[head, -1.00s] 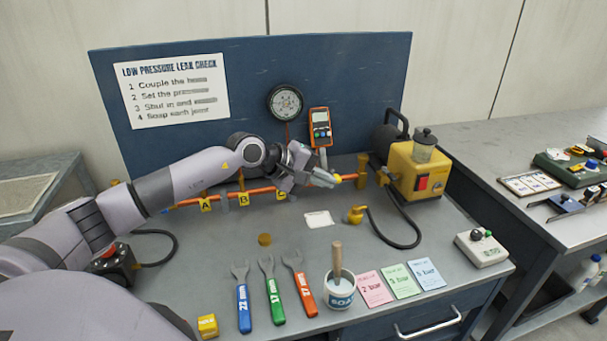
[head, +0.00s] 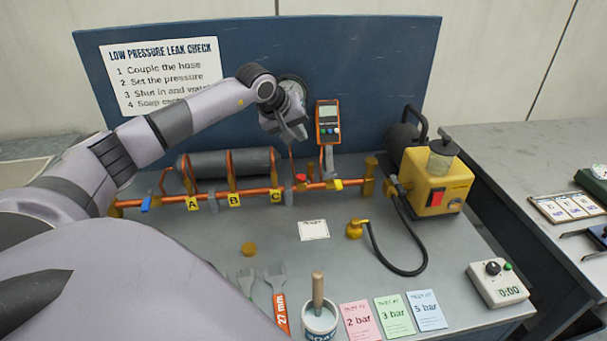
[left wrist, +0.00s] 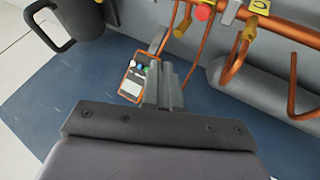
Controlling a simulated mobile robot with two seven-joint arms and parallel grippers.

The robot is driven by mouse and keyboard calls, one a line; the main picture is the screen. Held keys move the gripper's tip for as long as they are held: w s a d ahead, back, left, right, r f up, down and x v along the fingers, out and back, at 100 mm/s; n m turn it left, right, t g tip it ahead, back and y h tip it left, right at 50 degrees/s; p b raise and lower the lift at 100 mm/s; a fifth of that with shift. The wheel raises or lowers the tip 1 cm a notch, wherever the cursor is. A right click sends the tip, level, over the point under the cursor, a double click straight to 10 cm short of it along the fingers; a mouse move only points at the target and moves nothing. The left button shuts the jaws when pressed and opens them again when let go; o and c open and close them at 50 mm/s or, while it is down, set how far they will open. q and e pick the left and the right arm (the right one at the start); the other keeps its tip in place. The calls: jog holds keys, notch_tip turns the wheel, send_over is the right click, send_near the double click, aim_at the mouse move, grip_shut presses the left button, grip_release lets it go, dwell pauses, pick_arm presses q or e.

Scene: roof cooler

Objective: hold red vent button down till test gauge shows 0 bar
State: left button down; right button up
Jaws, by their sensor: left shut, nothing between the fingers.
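The red vent button (head: 301,178) is a small red cap on the orange pipe, right of label C. It also shows at the top of the left wrist view (left wrist: 204,12). My left gripper (head: 293,132) is shut and empty, above the button and apart from it. In the left wrist view its fingers (left wrist: 166,85) point towards the pipe. A round dial gauge (head: 303,82) on the blue board is mostly hidden behind my gripper. An orange handheld meter (head: 328,123) hangs beside it; its screen reading is too small to tell. I cannot tell which one is the test gauge.
The orange pipe (head: 262,192) carries a yellow lever (head: 335,184) and a blue lever (head: 148,203). A grey cylinder (head: 225,163) lies behind it. A yellow pump (head: 433,180) stands right, with a black hose. A soap pot (head: 319,322), cards and wrenches lie at the front.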

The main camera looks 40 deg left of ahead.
aim_at(299, 177)
pick_arm(q)
jog(key=shift+f+b, duration=3.15)
jog(key=shift+f, duration=1.35)
jog(key=shift+f+b, duration=0.4)
jog(key=shift+f+b, duration=0.4)
jog(key=shift+f, duration=0.25)
dwell(2.4)
